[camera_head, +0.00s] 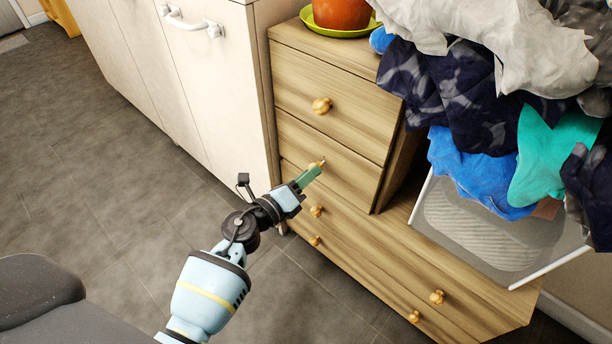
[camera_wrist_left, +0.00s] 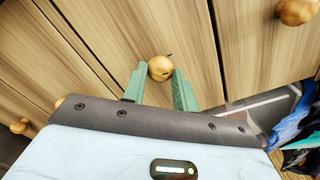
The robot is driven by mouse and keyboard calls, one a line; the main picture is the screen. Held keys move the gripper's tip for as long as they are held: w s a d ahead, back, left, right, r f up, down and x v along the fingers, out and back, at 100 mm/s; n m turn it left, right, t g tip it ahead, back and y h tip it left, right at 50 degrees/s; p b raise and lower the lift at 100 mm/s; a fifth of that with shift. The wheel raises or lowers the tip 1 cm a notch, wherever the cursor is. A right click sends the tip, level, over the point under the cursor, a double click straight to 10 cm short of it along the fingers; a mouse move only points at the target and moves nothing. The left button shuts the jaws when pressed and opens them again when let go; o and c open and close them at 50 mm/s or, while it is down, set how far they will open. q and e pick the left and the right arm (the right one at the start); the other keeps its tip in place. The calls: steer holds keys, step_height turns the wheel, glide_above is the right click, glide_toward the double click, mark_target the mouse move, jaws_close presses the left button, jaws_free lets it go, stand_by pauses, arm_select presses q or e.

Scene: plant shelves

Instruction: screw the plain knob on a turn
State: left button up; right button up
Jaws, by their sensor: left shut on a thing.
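My left gripper (camera_head: 308,176) is shut on this knob, coming from the front left. I cannot tell whether the knob sits flush against the drawer front. My right gripper is not in view.
The top drawer has another round knob (camera_head: 321,105). Lower drawers carry several more knobs (camera_head: 437,297). A pot (camera_head: 342,12) on a green saucer (camera_head: 322,31) stands on top.

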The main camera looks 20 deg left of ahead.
arm_select(q)
steer(key=shift+w, duration=0.15)
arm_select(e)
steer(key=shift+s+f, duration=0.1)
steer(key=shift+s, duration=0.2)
arm_select(q)
steer(key=shift+w+d, duration=0.1)
steer(key=shift+w, duration=0.1)
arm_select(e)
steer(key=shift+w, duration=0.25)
arm_select(q)
steer(key=shift+w, duration=0.1)
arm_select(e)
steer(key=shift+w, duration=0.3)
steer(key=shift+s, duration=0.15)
arm_select(q)
steer(key=shift+m+b, duration=0.3)
steer(key=shift+m, duration=0.7)
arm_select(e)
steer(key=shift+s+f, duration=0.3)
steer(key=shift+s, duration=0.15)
